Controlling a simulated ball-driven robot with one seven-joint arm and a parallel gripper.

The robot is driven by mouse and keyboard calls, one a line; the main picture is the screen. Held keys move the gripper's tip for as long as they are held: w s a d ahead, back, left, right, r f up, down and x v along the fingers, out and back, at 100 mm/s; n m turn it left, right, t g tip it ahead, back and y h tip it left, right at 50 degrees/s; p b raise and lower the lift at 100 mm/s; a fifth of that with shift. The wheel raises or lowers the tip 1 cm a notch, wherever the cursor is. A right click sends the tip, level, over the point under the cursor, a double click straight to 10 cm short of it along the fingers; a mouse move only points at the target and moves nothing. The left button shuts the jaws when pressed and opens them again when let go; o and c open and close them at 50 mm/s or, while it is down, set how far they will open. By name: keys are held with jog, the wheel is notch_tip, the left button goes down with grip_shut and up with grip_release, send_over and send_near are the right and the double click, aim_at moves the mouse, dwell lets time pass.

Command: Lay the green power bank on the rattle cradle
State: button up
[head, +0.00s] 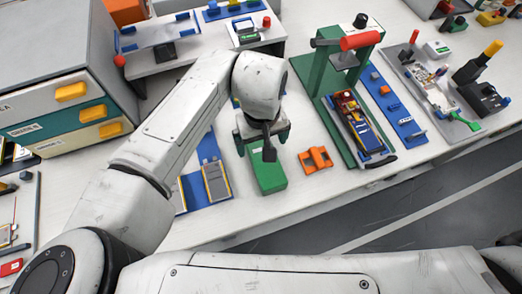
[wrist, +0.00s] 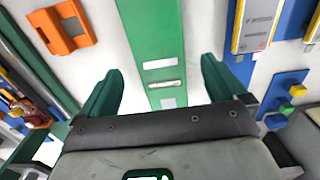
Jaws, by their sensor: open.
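The green power bank (head: 271,176) lies flat on the white bench, below my gripper in the head view. In the wrist view the green power bank (wrist: 160,45) runs up the middle, with pale labels on its face. My gripper (head: 264,143) is open over its far end. In the wrist view my gripper (wrist: 157,85) has its green fingers spread on both sides of the power bank, with white bench showing between. An orange bracket-like piece (head: 316,160), possibly the rattle cradle, sits empty to the right; the orange piece is upper left in the wrist view (wrist: 62,28).
A green press stand (head: 340,115) with a red handle stands right of the orange piece. A blue plate with grey pouch cells (head: 215,180) lies to the left. A drawer cabinet (head: 60,85) is at far left. The bench's front edge is close.

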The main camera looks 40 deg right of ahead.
jog(key=shift+f, duration=2.4)
jog(key=shift+c, duration=0.4)
jog(key=c, duration=1.2)
jog(key=shift+c, duration=0.3)
jog(key=shift+r, duration=0.15)
